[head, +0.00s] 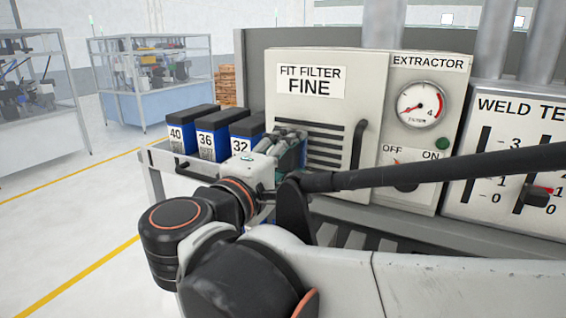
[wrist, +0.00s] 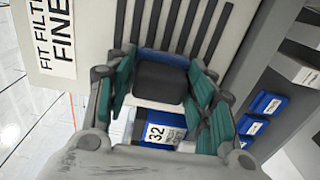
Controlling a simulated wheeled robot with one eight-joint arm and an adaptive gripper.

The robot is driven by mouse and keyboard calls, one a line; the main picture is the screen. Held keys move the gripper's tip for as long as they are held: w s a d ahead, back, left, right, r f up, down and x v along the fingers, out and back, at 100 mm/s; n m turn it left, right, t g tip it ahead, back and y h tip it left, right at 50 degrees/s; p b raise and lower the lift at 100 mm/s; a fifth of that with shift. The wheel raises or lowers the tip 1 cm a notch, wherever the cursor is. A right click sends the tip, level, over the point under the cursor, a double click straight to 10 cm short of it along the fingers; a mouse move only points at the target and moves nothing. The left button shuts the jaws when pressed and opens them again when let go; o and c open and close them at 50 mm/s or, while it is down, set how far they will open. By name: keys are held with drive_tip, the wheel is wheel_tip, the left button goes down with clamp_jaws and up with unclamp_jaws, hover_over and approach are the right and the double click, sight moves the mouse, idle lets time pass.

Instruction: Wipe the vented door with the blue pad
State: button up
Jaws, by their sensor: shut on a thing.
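The vented door (head: 330,110) is a pale panel labelled "FIT FILTER FINE", with dark slots and a black handle (head: 358,145) on its right. It also shows in the wrist view (wrist: 105,20). My gripper (wrist: 160,88) is shut on the blue pad, in front of the slots. In the wrist view the pad shows as a dark block with a blue edge (wrist: 163,57) between the teal-lined fingers. In the head view my gripper (head: 292,143) is at the left of the slots and mostly hides the pad. I cannot tell whether the pad touches the door.
Black-topped blue boxes marked 40 (head: 178,138), 36 (head: 208,140) and 32 (head: 236,143) stand on a ledge left of the door; box 32 is close to my gripper. The extractor panel (head: 425,75) with gauge and switch is right of the door. Blue bins (wrist: 262,103) show in the wrist view.

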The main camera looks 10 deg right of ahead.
sight(312, 142)
drive_tip(key=shift+w+a+r, duration=1)
drive_tip(key=shift+w+a, duration=0.4)
drive_tip(key=shift+a, duration=0.35)
drive_tip(key=shift+s+d+p, duration=0.6)
drive_tip(key=shift+s+d, duration=0.55)
drive_tip(key=shift+d, duration=0.35)
drive_tip(key=shift+s+d+p, duration=0.55)
drive_tip(key=shift+s+d, duration=0.6)
drive_tip(key=shift+d, duration=0.3)
drive_tip(key=shift+a, duration=0.15)
drive_tip(key=shift+v, duration=2.85)
drive_tip(key=v, duration=0.3)
